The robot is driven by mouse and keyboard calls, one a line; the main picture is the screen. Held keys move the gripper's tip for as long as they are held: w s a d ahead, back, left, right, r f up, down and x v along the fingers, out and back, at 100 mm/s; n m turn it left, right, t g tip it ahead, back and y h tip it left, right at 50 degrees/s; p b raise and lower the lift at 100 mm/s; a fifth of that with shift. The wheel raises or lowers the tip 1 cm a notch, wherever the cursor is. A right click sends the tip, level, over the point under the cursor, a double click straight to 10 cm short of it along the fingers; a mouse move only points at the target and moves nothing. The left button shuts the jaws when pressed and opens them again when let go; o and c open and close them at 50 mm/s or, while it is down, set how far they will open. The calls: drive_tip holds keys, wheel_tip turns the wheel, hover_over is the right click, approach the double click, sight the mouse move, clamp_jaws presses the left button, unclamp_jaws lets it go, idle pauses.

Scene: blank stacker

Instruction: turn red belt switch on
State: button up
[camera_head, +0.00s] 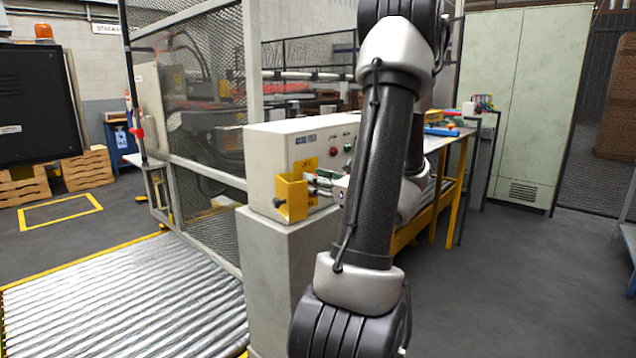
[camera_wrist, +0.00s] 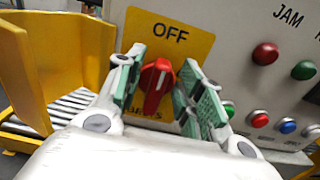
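The red belt switch (camera_wrist: 155,84) is a red rotary knob on a yellow plate (camera_wrist: 193,42) marked OFF at its top. The knob stands nearly upright, its top leaning slightly right. Lettering under it is partly covered by my fingers. My gripper (camera_wrist: 163,62) is open, with one green-padded finger on each side of the knob. Whether either pad touches the knob I cannot tell. In the head view, my gripper (camera_head: 323,184) is at the front of the control box (camera_head: 272,155), and the knob itself is not clear there.
A yellow open bracket (camera_head: 291,198) sticks out just left of the switch; it also fills the left of the wrist view (camera_wrist: 62,55). Red (camera_wrist: 265,53), green and blue buttons sit to the right. A mesh fence (camera_head: 205,110) and roller conveyor (camera_head: 125,295) lie left. Floor at right is clear.

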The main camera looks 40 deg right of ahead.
clamp_jaws()
drive_tip(key=shift+d+f+m, duration=0.3)
drive_tip(key=shift+m, duration=2.65)
drive_tip(key=shift+d+f+m, duration=0.25)
drive_tip(key=shift+m, duration=2.75)
drive_tip(key=shift+d+f+m, duration=0.3)
drive_tip(key=shift+m, duration=2.65)
unclamp_jaws()
